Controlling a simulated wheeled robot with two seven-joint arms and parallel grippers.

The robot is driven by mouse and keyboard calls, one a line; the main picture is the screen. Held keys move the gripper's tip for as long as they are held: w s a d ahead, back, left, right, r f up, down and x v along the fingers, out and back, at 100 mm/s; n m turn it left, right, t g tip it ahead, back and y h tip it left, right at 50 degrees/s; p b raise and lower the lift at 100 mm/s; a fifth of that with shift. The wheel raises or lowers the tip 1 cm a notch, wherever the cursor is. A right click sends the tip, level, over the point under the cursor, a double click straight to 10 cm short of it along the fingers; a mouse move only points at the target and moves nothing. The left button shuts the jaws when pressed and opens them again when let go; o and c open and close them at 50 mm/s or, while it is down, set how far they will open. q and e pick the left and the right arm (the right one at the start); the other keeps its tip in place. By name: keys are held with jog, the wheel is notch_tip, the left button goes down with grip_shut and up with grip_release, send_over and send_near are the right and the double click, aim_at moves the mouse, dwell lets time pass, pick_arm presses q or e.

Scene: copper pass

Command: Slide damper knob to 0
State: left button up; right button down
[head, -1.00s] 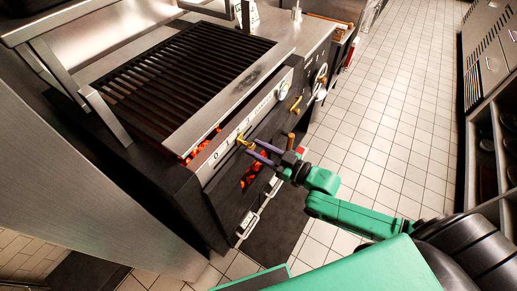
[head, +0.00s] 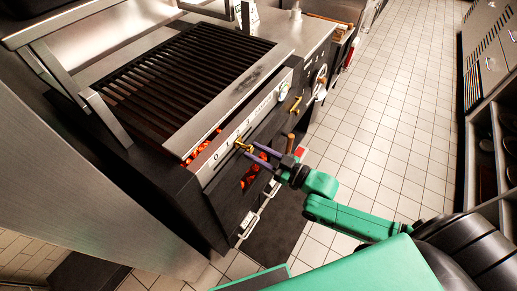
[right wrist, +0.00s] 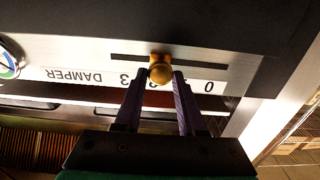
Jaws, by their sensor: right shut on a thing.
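The damper knob (right wrist: 160,70) is a small round brass knob on a slot in the grill's front panel; it also shows in the head view (head: 243,146). My right gripper (right wrist: 158,76) has its two purple fingers on either side of the knob, shut on it. In the right wrist view the scale is upside down, with 3 (right wrist: 123,78) left of the knob and 0 (right wrist: 208,87) to its right. The knob stands between them, and the digits behind it are partly hidden. In the head view my right gripper (head: 256,154) reaches in from the right. My left gripper is not in view.
The slot (right wrist: 205,64) runs on past the knob towards the 0 end. Above the panel is the dark grill grate (head: 185,75). Glowing coals (head: 252,176) show through the front opening. Other knobs (head: 295,104) sit farther along the front. The tiled floor (head: 385,110) is clear.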

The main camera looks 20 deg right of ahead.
jog(key=s+a+p, duration=0.3)
jog(key=s+a, duration=0.3)
jog(key=a, duration=0.1)
jog(key=shift+a, duration=0.15)
jog(key=shift+s+f, duration=0.1)
jog(key=c, duration=0.5)
grip_release()
jog(key=shift+a, duration=0.1)
jog(key=shift+s, duration=0.1)
